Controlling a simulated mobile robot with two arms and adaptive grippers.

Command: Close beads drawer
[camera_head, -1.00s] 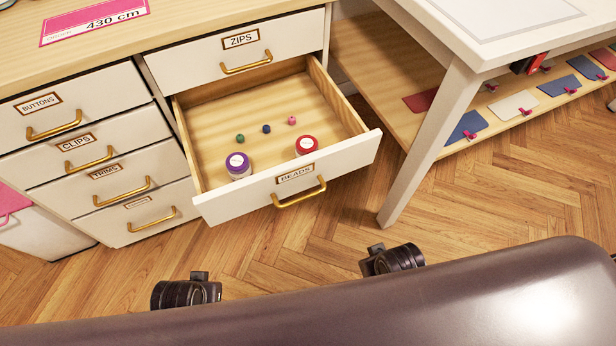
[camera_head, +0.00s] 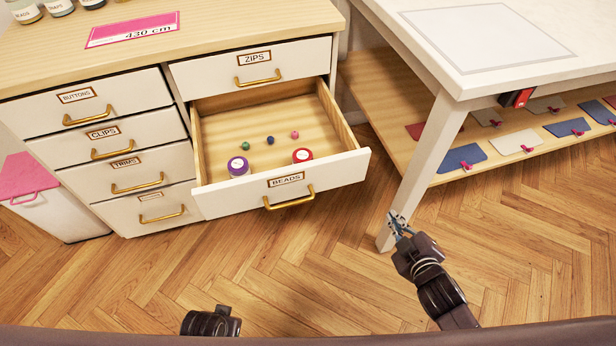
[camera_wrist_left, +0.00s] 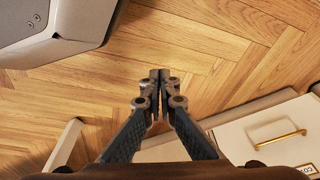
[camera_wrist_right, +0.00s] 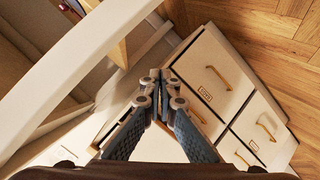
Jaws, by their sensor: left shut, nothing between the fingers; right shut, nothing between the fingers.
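The beads drawer (camera_head: 250,196) is pulled out under the zips drawer, with a brass handle (camera_head: 289,198) on its white front. Inside lie a purple jar (camera_head: 238,166), a red jar (camera_head: 302,156) and a few small beads (camera_head: 270,141). My right gripper (camera_head: 397,222) is shut and empty, right of and apart from the drawer front, by the table leg. It also shows shut in the right wrist view (camera_wrist_right: 159,75). My left gripper (camera_wrist_left: 159,76) is shut and empty over the floor in the left wrist view; in the head view only part of the left arm shows at the bottom.
The zips drawer (camera_head: 210,75) above and the buttons, clips and trims drawers at left are closed. A white table leg (camera_head: 428,150) stands right of the open drawer. A pink-topped bin (camera_head: 26,180) is at left. The wooden floor (camera_head: 290,260) in front is clear.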

